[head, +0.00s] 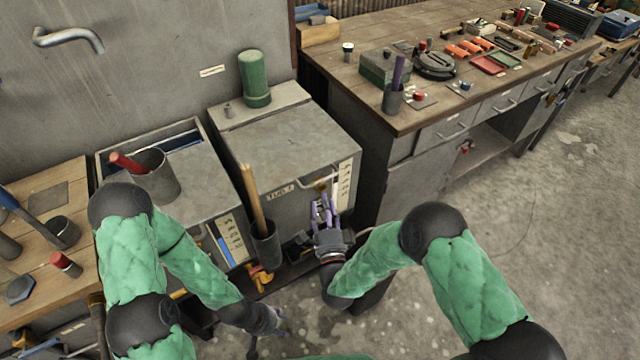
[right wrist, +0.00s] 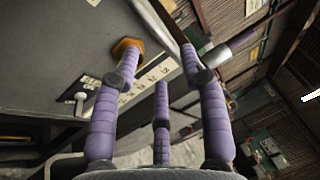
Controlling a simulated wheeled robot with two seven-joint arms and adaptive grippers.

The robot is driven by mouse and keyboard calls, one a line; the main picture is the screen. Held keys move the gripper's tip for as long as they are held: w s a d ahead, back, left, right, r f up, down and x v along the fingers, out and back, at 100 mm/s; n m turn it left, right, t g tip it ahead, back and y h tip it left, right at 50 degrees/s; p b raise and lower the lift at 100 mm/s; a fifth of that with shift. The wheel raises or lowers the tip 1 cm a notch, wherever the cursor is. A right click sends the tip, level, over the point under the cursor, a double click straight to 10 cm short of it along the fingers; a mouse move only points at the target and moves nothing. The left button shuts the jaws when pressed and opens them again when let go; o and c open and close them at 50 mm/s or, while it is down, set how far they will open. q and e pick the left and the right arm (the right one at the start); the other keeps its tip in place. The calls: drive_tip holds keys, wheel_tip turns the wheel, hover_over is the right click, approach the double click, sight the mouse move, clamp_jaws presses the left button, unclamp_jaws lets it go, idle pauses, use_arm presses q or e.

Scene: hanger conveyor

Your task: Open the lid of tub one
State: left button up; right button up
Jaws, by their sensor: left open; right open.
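Tub one is a grey metal box (head: 282,215) with a "TUB 1" label on its front, in the middle of the head view. Its flat grey lid (head: 295,140) lies closed on top. My right gripper (head: 325,205), with purple fingers, is open at the tub's front right, close below the lid's front edge. In the right wrist view its fingers (right wrist: 160,75) are spread with nothing between them. An orange knob-like part (right wrist: 127,48) shows just beyond the left finger; contact cannot be told. My left gripper (head: 272,322) is low in front of the tubs, open and empty.
A green cylinder (head: 254,80) stands on the ledge behind the lid. A dark holder (head: 266,245) with a wooden handle stands before the tub's front left. A cluttered workbench (head: 340,75) stands at the right.

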sight(320, 180)
drive_tip(key=w, duration=0.2)
drive_tip(key=w+b, duration=0.1)
drive_tip(key=w, duration=0.2)
drive_tip(key=w+r+b, duration=0.1)
drive_tip(key=w, duration=0.2)
drive_tip(key=shift+a+r, duration=0.1)
drive_tip(key=shift+a, duration=0.15)
clamp_jaws()
